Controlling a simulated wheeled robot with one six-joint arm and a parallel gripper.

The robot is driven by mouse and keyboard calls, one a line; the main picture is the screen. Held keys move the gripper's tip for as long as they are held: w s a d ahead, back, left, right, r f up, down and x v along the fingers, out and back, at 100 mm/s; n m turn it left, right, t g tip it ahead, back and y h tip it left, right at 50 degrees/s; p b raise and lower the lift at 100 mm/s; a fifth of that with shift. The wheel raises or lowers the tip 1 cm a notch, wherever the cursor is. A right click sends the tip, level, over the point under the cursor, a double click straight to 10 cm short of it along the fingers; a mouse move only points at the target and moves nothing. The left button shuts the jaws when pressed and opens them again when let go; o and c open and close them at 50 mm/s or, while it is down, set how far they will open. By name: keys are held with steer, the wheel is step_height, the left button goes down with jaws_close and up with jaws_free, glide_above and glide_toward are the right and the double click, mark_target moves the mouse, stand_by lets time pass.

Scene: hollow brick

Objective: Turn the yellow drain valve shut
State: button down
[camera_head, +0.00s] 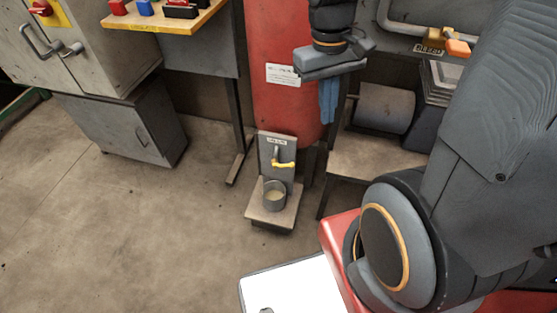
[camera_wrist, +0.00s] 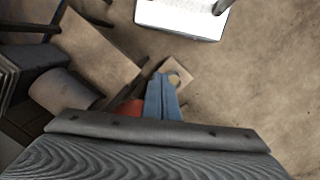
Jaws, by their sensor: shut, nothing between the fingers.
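The yellow drain valve handle (camera_head: 283,164) sits on a short pipe on a small grey upright plate with a label, low in front of the red tank. The handle lies roughly crosswise in the head view. A small grey pot (camera_head: 274,194) with pale contents stands below it on the stand's base. My gripper (camera_head: 328,106) points down with its blue fingers shut and empty. It is above and to the right of the valve, apart from it.
The red tank (camera_head: 275,60) rises behind the valve. A workbench with a lower shelf (camera_head: 375,158) and a grey cylinder (camera_head: 384,109) stands right. A grey cabinet (camera_head: 125,125) and a yellow-edged table (camera_head: 180,22) stand left. The floor left and in front is clear.

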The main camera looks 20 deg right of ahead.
steer(key=w+a+f+n+g+h+b, duration=0.1)
steer(key=w+a+f+n+h+b, duration=0.15)
steer(key=w+a+f+n, duration=0.5)
steer(key=n+t+h+b, duration=0.1)
steer(key=n+h, duration=0.2)
steer(key=n, duration=0.1)
glide_toward(284, 165)
steer(key=b+x, duration=0.1)
steer(key=x, duration=0.5)
steer(key=shift+d+f, duration=0.15)
